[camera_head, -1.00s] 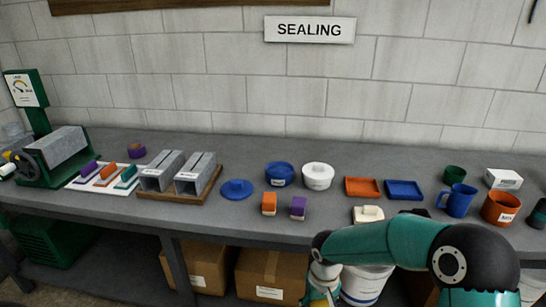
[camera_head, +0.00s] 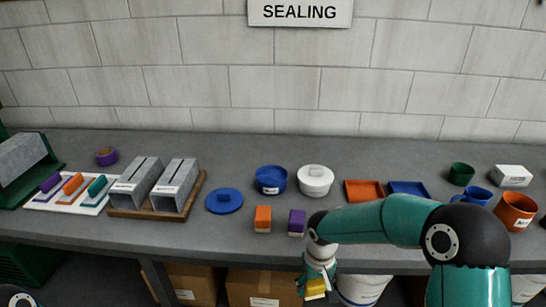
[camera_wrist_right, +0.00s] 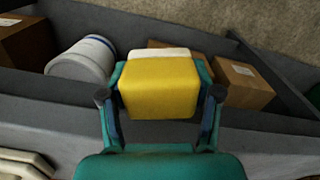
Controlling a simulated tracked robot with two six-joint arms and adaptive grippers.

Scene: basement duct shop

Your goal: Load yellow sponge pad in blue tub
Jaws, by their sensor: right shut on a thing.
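The yellow sponge pad (camera_wrist_right: 158,88) has a pale layer along one side. My right gripper (camera_wrist_right: 160,98) is shut on it, with a finger on each side. In the head view the pad (camera_head: 315,287) hangs below my right gripper (camera_head: 318,274), in front of the bench's front edge and clear of the bench top. The blue tub (camera_head: 271,187) stands upright at the middle of the bench, with a white label and no lid on it. A blue lid (camera_head: 224,201) lies to its left. My left gripper is not in view.
Orange (camera_head: 263,219) and purple (camera_head: 296,222) blocks stand before the tub. Metal ducts (camera_head: 174,187) stand left; orange (camera_head: 368,191) and blue (camera_head: 408,188) trays lie right. My right arm hides some bench.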

